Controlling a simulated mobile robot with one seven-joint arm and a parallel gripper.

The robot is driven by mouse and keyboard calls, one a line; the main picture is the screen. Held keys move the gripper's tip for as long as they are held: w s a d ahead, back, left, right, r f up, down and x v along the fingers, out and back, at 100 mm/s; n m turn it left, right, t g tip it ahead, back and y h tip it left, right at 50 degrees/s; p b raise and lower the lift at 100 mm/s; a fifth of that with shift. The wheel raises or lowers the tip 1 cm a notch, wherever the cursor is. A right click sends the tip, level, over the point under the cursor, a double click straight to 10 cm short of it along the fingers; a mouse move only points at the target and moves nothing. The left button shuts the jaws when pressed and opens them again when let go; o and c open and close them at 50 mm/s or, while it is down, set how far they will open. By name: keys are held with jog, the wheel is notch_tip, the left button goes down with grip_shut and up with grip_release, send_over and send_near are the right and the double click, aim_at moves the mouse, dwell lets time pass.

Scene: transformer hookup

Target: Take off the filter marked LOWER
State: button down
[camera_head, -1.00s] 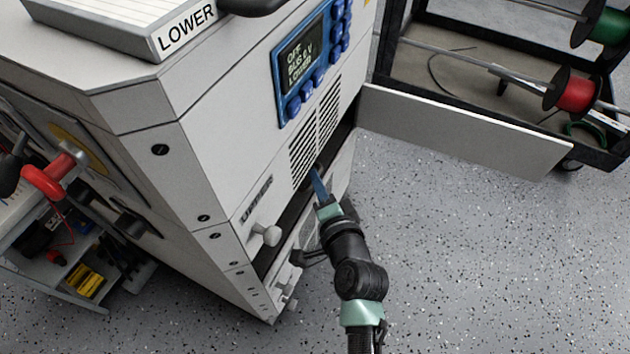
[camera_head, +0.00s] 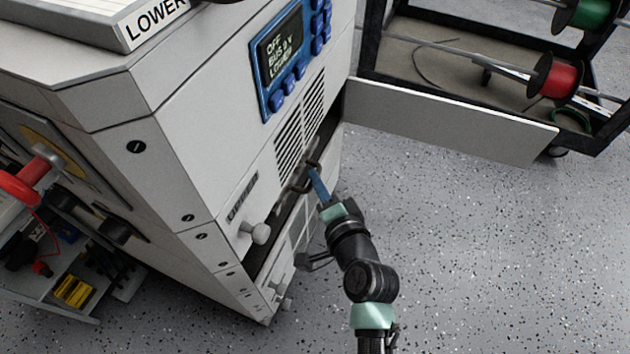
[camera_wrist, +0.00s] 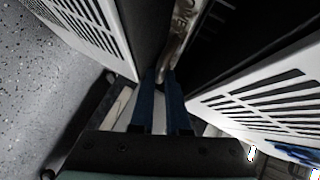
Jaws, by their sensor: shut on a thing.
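My gripper (camera_head: 315,174) reaches up to the dark slot in the front of the grey cabinet (camera_head: 172,200), below the vents. Its blue fingers are shut on a dark handle (camera_head: 301,184) at this slot. In the wrist view the fingers (camera_wrist: 162,78) close on a worn metallic strip (camera_wrist: 178,35) with partly readable letters. What lies behind it in the slot is dark and hidden. A white ribbed panel marked LOWER (camera_head: 155,20) lies on the cabinet top, cut off by the picture edge.
An open panel (camera_head: 450,120) sticks out at the right. A black cart (camera_head: 480,75) with cable spools stands behind it. The speckled floor at right is clear.

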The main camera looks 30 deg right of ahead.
jog(key=s+d+b, duration=0.2)
jog(key=s+d, duration=0.3)
jog(key=s, duration=0.1)
jog(key=shift+s, duration=0.15)
dwell(2.8)
jog(key=shift+s+d+b, duration=0.3)
jog(key=shift+s+d, duration=0.45)
jog(key=shift+s, duration=0.25)
jog(key=shift+s+d+b, duration=0.3)
jog(key=shift+s+d, duration=0.45)
jog(key=shift+s, duration=0.2)
